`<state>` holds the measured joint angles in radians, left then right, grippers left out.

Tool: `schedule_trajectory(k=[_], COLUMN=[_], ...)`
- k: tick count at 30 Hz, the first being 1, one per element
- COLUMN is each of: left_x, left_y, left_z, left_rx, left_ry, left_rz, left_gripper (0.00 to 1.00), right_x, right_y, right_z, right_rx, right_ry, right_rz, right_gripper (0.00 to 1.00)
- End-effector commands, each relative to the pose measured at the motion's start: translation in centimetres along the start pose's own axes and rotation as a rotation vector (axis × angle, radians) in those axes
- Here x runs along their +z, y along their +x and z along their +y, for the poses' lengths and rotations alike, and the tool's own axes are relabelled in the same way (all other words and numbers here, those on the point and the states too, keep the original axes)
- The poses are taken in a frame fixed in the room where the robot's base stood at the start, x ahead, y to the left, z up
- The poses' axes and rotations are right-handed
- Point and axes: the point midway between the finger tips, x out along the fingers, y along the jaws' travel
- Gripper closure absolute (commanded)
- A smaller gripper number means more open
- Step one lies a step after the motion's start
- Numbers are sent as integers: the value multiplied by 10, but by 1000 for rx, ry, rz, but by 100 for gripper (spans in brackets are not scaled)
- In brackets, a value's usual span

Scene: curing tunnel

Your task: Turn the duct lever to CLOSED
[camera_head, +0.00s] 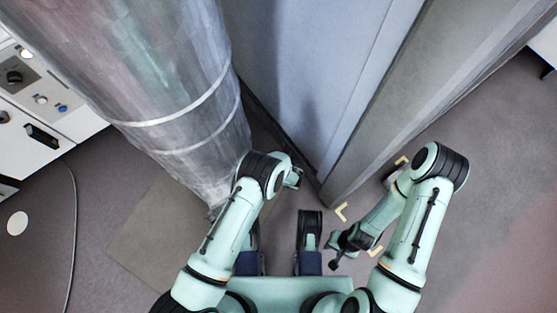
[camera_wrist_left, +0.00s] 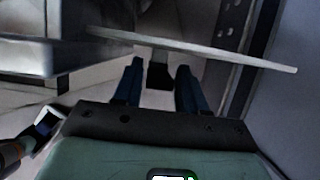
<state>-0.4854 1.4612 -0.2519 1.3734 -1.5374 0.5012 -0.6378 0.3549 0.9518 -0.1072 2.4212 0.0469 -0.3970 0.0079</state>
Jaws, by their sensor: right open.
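In the left wrist view my left gripper (camera_wrist_left: 159,68) shows two blue fingers standing apart. A small dark block shows in the gap between them; I cannot tell whether it touches either finger. A flat pale bar (camera_wrist_left: 225,57) crosses just beyond the fingertips and narrows to the right; I cannot tell whether it is the duct lever. In the head view a large grey metal duct (camera_head: 165,95) fills the left, and my left arm's elbow is near its lower end. My right gripper (camera_head: 335,250) is open and empty, low above the floor. No CLOSED marking is readable.
A white control panel (camera_head: 40,90) with knobs and buttons stands at the far left. A blue-grey panel (camera_head: 300,70) and a grey post (camera_head: 400,105) rise right of the duct. Yellow corner marks (camera_head: 341,212) lie on the floor. Floor at the right is clear.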

Motion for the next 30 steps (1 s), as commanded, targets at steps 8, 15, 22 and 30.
schedule_trajectory(k=[8,15,22,30], left_x=[0,3,2,2], left_y=[0,1,4,6], left_z=[0,-8,-16,-23], left_rx=[2,67,191,296], left_ry=[0,24,75,122], left_rz=[-1,-16,-13,-13], left_gripper=[100,100,100,100], right_x=[0,0,0,0], right_y=[0,0,0,0], right_z=[0,0,0,0], right_rx=[-1,-1,-1,-1], right_ry=[-1,-1,-1,-1], right_rz=[1,1,1,1], right_gripper=[57,57,57,57])
